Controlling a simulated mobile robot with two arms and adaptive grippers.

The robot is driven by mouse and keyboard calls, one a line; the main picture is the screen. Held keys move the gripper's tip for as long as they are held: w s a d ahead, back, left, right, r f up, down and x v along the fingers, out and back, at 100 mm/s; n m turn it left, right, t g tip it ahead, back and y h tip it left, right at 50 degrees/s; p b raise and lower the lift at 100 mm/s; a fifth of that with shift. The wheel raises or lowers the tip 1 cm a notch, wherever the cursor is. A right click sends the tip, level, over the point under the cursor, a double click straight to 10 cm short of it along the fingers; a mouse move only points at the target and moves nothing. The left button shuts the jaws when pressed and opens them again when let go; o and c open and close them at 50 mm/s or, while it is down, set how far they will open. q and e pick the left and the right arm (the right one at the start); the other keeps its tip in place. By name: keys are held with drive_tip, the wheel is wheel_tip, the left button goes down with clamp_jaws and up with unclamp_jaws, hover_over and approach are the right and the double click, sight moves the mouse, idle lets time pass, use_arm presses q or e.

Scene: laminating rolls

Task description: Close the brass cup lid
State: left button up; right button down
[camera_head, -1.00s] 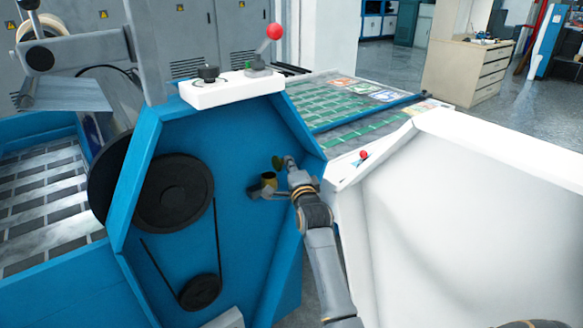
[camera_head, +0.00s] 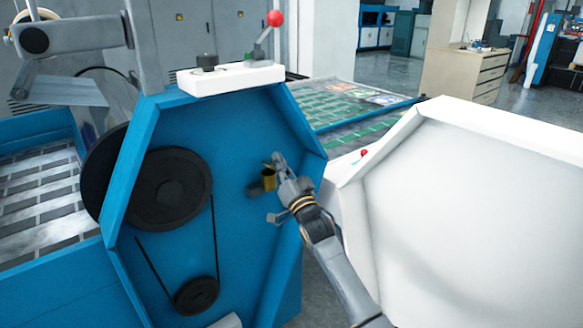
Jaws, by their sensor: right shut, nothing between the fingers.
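The brass cup (camera_head: 268,181) is a small yellow-brown cup on the blue machine panel, right of the large black pulley. Its lid (camera_head: 267,165) shows as a thin greenish-brass sliver at the cup's top and looks tilted, close to the rim. Whether it touches the rim is too small to tell. My right gripper (camera_head: 278,159) is shut and empty. Its tip is just above and right of the cup, beside the lid; contact cannot be made out. My left gripper is not in view.
Black pulleys with a belt (camera_head: 176,187) are on the panel's left. A white control box (camera_head: 231,79) with a red-knobbed lever (camera_head: 275,18) stands on top. An open white door (camera_head: 465,205) fills the right, close to my right arm.

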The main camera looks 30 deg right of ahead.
drive_tip(key=n+y, duration=0.1)
drive_tip(key=n, duration=0.1)
drive_tip(key=a+n+y, duration=0.1)
drive_tip(key=n, duration=0.2)
drive_tip(key=f+n+y+b, duration=0.1)
drive_tip(key=n+y, duration=0.1)
drive_tip(key=shift+a+t, duration=0.4)
drive_tip(key=shift+s+f, duration=0.15)
drive_tip(key=v, duration=1.1)
drive_tip(key=shift+s, duration=0.4)
